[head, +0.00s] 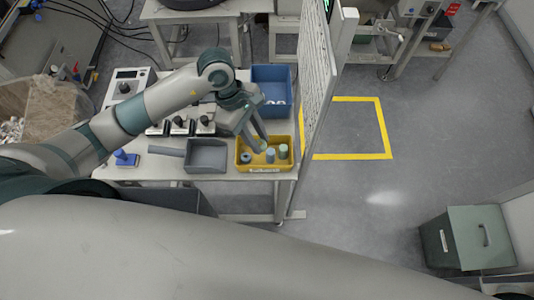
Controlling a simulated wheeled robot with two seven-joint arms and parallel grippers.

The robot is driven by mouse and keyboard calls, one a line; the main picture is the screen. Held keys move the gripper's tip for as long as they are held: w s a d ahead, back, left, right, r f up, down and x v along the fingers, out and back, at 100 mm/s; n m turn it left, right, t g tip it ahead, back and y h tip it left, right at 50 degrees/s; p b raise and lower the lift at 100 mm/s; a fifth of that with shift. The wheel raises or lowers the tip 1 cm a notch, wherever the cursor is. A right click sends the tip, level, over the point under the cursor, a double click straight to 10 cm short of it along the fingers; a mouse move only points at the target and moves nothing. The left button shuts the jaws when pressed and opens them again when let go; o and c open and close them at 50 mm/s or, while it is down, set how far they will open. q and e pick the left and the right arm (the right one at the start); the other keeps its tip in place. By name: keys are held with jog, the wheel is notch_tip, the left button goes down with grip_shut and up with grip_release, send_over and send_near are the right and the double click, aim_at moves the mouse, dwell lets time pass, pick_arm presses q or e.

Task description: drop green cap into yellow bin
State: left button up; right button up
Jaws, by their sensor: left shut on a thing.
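The yellow bin (265,168) stands at the front right of the workbench. Several small rounded pieces lie in it, some pale green and some blue-grey. My left gripper (261,145) points down over the bin, with its fingertips at or just above the opening. It is shut on a small greenish piece, the green cap (262,147), mostly hidden by the fingers. I cannot tell whether the cap touches the pieces below. My right gripper is not in view.
A blue bin (271,88) stands behind the yellow bin, and a grey bin (207,157) is left of it. A perforated panel (315,85) rises close along the bench's right edge. Several dark-and-white devices (181,127) stand left of the gripper.

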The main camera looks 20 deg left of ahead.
pick_arm(q)
jog(key=o, duration=0.8)
jog(key=shift+a+r, duration=0.2)
jog(key=shift+r, duration=0.25)
jog(key=b+v, duration=0.6)
jog(key=v, duration=1)
jog(key=shift+r, duration=0.25)
